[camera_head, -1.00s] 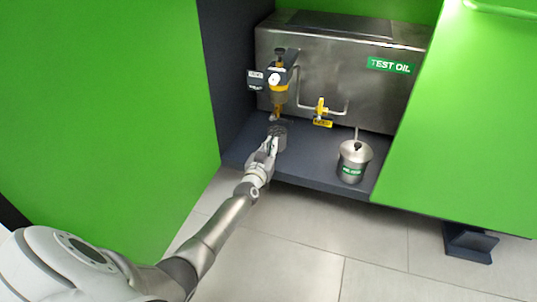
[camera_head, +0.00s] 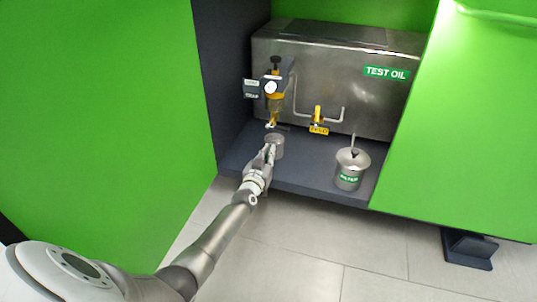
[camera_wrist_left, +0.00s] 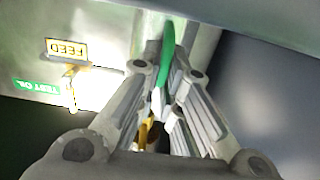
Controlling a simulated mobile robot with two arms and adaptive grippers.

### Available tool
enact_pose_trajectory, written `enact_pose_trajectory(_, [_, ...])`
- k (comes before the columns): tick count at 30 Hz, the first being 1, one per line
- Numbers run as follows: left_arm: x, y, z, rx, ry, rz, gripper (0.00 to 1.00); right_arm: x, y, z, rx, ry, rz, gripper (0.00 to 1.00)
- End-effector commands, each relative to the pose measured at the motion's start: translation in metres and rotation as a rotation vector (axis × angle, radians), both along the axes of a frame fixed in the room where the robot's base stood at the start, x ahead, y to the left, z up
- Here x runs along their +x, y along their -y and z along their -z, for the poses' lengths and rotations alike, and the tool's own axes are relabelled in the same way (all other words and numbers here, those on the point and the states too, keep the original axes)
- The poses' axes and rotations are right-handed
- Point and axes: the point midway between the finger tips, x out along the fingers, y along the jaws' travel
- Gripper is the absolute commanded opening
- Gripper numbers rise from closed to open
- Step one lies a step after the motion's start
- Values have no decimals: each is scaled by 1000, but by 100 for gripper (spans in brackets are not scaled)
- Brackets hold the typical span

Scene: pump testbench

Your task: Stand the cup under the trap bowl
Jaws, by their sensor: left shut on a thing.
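A small grey metal cup (camera_head: 275,145) is at the front of the dark cabinet shelf, at the tip of my left gripper (camera_head: 268,156). The gripper is shut on it. In the left wrist view, the cup (camera_wrist_left: 199,40) shows beyond the fingers (camera_wrist_left: 168,100), with a green strip between them. The amber trap bowl (camera_head: 272,105) hangs above and just behind the cup, below a gauge. I cannot tell whether the cup touches the shelf or is exactly under the bowl. My right gripper is not in view.
The steel test oil tank (camera_head: 340,85) stands behind. A yellow valve (camera_head: 318,116) with a tag is right of the bowl. Green panels (camera_head: 100,120) flank the opening.

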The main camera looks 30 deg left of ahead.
Motion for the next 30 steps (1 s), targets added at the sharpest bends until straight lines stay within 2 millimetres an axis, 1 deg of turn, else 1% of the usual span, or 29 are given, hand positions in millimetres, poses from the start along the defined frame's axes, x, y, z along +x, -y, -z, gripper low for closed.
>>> enact_pose_trajectory(1, [0,0,1,1,1,0,0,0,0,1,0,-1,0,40])
enact_pose_trajectory(2, [0,0,0,0,2,0,10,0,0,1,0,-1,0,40])
enact_pose_trajectory(7, [0,0,0,0,1,0,31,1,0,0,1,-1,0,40])
enact_pose_trajectory(16, [0,0,0,0,0,0,32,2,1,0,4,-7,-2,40])
enact_pose_trajectory(20, [0,0,-7,-1,0,0,32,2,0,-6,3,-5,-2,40])
enact_pose_trajectory(23, [-11,3,-8,0,-3,1,32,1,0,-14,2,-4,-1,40])
enact_pose_trajectory(30, [-51,12,-12,0,-3,1,32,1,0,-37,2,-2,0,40])
